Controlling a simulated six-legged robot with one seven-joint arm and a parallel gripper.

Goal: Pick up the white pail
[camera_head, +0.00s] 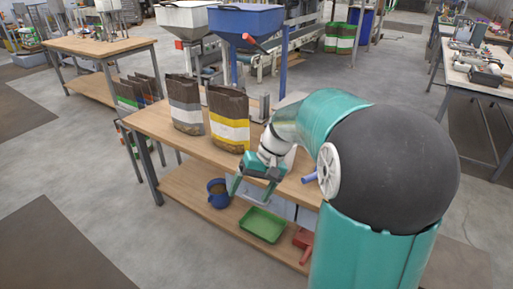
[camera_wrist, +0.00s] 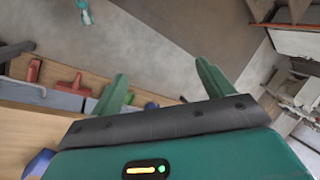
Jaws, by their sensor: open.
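My gripper (camera_head: 252,188) hangs over the front edge of the wooden bench, fingers pointing down, open and empty. In the wrist view its two green fingers (camera_wrist: 163,75) stand wide apart with only floor and shelf edge between them. I cannot clearly make out a white pail. A small pale shape (camera_head: 291,156) shows on the bench top behind my wrist, mostly hidden by my arm, and I cannot tell what it is. A blue pail (camera_head: 218,197) stands on the lower shelf, left of and below my gripper.
The bench (camera_head: 160,122) carries two filled bags, one grey-banded (camera_head: 185,104) and one yellow-banded (camera_head: 229,120). A green tray (camera_head: 263,225) and a red item (camera_head: 303,240) are on the lower shelf. A blue hopper (camera_head: 245,22) stands behind. The floor at front left is clear.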

